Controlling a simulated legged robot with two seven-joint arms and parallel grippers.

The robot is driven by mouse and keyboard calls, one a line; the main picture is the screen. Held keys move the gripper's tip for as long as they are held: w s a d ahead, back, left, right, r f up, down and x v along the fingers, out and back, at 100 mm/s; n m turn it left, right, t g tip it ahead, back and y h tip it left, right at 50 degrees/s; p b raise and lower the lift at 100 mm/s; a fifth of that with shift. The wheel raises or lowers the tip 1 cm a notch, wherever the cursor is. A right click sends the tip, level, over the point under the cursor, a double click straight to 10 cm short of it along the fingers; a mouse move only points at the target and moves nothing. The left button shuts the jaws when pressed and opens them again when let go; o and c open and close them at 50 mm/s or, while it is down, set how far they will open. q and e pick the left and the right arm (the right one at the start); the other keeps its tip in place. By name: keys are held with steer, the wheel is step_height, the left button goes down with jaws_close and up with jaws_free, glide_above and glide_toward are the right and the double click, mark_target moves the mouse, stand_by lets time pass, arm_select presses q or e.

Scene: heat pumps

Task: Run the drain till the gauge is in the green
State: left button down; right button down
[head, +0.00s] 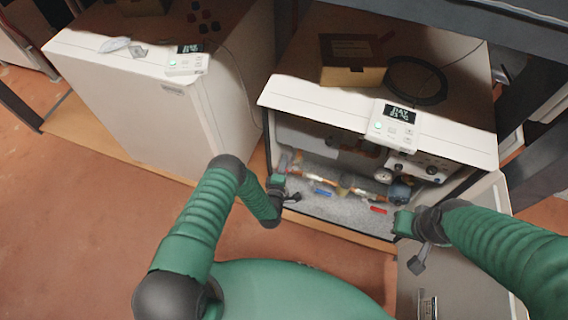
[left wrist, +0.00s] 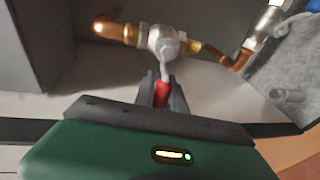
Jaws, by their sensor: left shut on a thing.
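In the left wrist view my left gripper (left wrist: 162,92) is shut on the red handle (left wrist: 161,88) of a lever valve. The grey lever leads up to the silver valve body (left wrist: 165,42) on a copper pipe (left wrist: 118,32). In the head view my left gripper (head: 287,190) is at the left end of the open cabinet's pipework and hides this handle. A small round white gauge (head: 383,175) sits at the right of the pipes; its needle is too small to read. My right gripper (head: 418,260) is outside, at the cabinet's lower right; its jaw state is unclear.
Blue (head: 323,191) and red (head: 378,211) handles lie along the pipes. A lit display unit (head: 398,122), a cardboard box (head: 350,76) and a dark cable coil (head: 416,80) are on the cabinet top. A closed white cabinet (head: 150,110) stands left.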

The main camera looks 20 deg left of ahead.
arm_select(q)
steer(key=shift+s+d+f, duration=0.15)
stand_by(0.3)
steer(key=c, duration=1.5)
jaws_free()
steer(key=shift+o, duration=0.6)
